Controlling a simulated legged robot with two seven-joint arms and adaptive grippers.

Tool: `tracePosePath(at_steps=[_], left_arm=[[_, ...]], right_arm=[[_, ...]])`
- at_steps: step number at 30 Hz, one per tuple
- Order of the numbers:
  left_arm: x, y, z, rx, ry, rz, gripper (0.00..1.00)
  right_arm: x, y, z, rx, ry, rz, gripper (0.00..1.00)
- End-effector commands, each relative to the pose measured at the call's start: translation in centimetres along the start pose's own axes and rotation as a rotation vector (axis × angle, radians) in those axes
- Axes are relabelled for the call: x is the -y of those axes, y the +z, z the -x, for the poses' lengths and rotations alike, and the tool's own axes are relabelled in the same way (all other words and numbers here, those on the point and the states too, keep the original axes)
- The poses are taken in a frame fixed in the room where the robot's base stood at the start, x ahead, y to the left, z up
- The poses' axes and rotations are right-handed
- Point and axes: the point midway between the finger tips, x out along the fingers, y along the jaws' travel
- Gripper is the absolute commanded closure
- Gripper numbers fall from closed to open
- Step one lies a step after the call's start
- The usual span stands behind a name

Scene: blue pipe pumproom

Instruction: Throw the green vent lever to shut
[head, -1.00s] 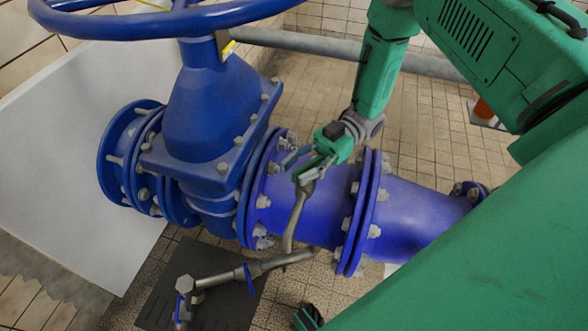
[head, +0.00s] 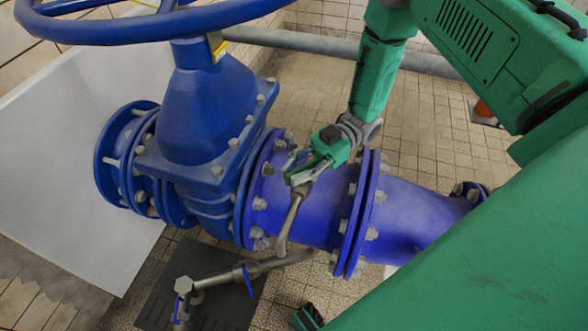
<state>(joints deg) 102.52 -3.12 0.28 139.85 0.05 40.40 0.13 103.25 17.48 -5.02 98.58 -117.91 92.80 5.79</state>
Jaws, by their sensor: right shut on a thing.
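My right gripper (head: 297,174) is at the upper end of a thin grey vent pipe (head: 293,212), in front of the large blue pipe. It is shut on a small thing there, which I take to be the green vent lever. The jaws and their matching green colour mostly hide the lever, so its angle cannot be made out.
A big blue valve (head: 205,110) with a blue handwheel (head: 160,22) stands on the left. Bolted flanges (head: 360,215) lie close to my right wrist. Lower grey piping (head: 215,279) carries small blue handles (head: 249,281). Open tiled floor (head: 430,130) lies to the right.

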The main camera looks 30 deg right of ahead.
Motion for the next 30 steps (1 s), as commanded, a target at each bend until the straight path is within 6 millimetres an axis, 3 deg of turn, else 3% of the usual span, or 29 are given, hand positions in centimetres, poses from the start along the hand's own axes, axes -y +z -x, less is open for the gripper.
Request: tracePosePath(at_steps=[11,30], left_arm=[[0.0,-0.1,2.5,0.000,0.000,0.000,0.07],[0.1,-0.4,7.0,0.000,0.000,0.000,0.07]], right_arm=[[-0.3,-0.5,0.4,-0.002,0.189,-0.019,1.00],[-1.2,-0.2,1.0,-0.001,0.775,-0.069,1.00]])
